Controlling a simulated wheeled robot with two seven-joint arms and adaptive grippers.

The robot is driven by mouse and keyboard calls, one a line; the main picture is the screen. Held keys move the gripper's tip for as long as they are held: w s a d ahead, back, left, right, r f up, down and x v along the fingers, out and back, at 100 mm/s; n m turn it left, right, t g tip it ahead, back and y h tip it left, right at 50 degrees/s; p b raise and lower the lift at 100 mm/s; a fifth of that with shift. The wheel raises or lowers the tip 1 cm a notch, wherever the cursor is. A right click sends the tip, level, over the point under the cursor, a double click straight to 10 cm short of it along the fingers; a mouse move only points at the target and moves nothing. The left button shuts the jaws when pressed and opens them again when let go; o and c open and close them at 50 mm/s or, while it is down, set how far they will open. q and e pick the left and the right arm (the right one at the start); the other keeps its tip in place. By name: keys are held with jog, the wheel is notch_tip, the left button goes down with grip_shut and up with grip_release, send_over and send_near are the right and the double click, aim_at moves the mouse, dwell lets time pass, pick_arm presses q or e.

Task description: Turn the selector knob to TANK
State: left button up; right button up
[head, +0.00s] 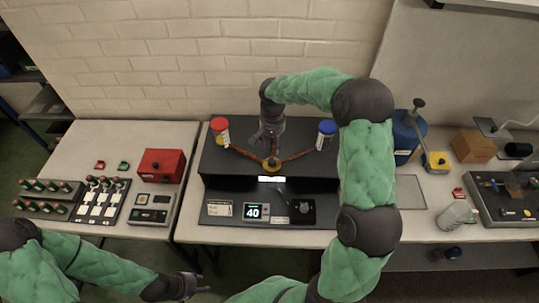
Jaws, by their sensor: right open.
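My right gripper (268,138) is open, pointing down just behind and above the yellow part. I cannot tell whether they touch. My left gripper (201,284) looks open and empty, low in front of the table.
A display reading 40 (256,211) and a black dial box (302,210) are on the panel's front. A red box (162,165) and switch panels stand left. A blue tank (406,137), a wooden block (473,146) and a grey container (456,215) are right.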

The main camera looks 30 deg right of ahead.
aim_at(272, 160)
notch_tip(272, 160, down, 9)
jog(key=shift+f, duration=0.2)
dwell(0.3)
grip_shut()
